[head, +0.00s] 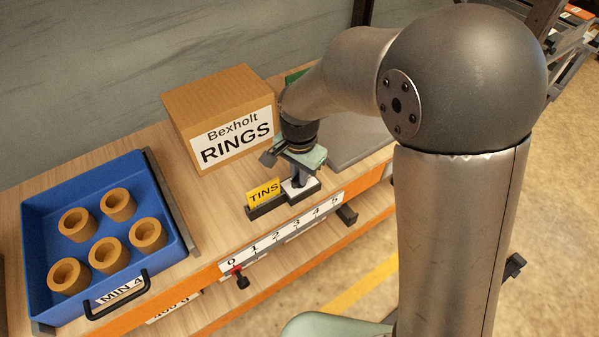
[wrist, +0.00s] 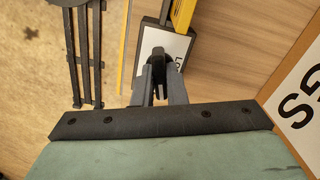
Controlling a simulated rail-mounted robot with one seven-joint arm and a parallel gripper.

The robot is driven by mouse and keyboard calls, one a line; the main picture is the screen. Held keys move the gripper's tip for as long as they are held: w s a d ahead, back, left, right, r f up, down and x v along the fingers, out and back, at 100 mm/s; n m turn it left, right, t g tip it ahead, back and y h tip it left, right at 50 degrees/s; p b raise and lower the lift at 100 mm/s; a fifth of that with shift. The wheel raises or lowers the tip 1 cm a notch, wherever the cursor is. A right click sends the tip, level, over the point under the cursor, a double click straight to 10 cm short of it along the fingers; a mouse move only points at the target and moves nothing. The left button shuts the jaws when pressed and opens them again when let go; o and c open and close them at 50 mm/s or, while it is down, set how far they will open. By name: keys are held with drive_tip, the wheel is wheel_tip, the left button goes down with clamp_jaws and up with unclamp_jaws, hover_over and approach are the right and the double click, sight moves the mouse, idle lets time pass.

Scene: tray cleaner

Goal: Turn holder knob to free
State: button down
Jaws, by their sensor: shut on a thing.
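The holder (head: 265,208) is a dark base on the wooden bench, with a yellow TINS card (head: 263,191) upright at its left end. A white plate (head: 290,194) is on its right part, and my gripper (head: 297,180) is over it. In the wrist view, the dark knob (wrist: 158,63) stands between the two fingers of my gripper (wrist: 159,74), which is shut on it. The white plate (wrist: 182,46) beside the knob carries partly hidden lettering starting "Lo". The knob's pointing direction is hard to tell. In the head view my gripper hides the knob.
A cardboard RINGS box (head: 222,118) stands close behind the holder. A blue tray (head: 183,236) with several tan rings is at the left. A numbered strip (head: 283,233) with a red pointer (head: 236,270) near 0 runs along the front edge. A grey plate (head: 355,137) lies behind my arm.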

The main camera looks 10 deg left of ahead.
drive_tip(key=shift+m, duration=1.7)
drive_tip(key=c, duration=1.5)
unclamp_jaws()
drive_tip(key=shift+o, duration=0.2)
wheel_tip(320, 180, up, 18)
drive_tip(key=shift+f+p, duration=0.25)
drive_tip(key=shift+p, duration=0.05)
